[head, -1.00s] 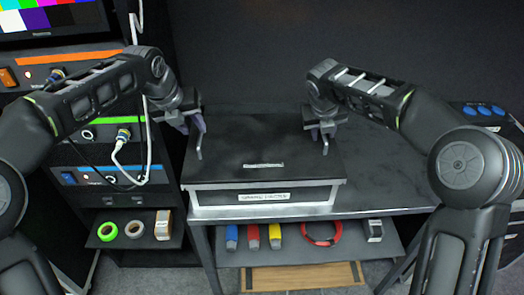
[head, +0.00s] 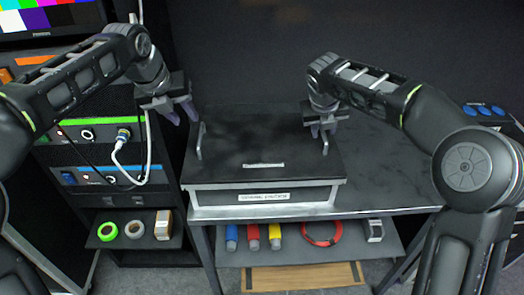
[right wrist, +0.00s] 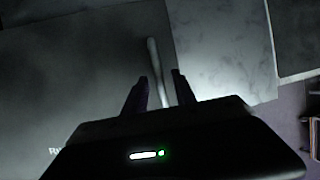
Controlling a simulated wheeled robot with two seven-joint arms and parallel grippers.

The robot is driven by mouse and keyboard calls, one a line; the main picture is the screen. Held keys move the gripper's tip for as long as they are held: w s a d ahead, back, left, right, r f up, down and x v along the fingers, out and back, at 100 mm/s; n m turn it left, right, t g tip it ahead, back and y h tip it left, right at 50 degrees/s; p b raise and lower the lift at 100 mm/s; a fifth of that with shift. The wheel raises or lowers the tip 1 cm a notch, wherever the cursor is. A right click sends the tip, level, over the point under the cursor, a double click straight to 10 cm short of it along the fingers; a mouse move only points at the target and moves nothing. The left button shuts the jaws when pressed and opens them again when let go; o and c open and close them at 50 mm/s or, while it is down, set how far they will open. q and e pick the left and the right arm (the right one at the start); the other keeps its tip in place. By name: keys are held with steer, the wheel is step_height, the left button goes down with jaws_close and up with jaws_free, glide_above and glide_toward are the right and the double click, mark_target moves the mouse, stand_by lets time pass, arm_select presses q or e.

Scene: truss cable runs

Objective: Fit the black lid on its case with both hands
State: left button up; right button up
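The black lid (head: 245,148) lies flat on top of its case (head: 215,196), with its front edge along the case's top; I see no clear gap at the front. A light handle stands up at each side of the lid, the left handle (head: 200,142) and the right handle (head: 325,144). My left gripper (head: 184,117) is open and empty, just left of and above the left handle. My right gripper (head: 322,133) is at the right handle. In the right wrist view, the handle (right wrist: 155,65) runs between the fingers of that gripper (right wrist: 160,80), which stand apart.
The case stands on a dark table (head: 385,170) with free room at its right. A rack (head: 120,165) with a looped cable stands close at left, near my left arm. Tape rolls, coloured items and a red ring (head: 322,233) lie on low shelves.

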steer(key=v, duration=1)
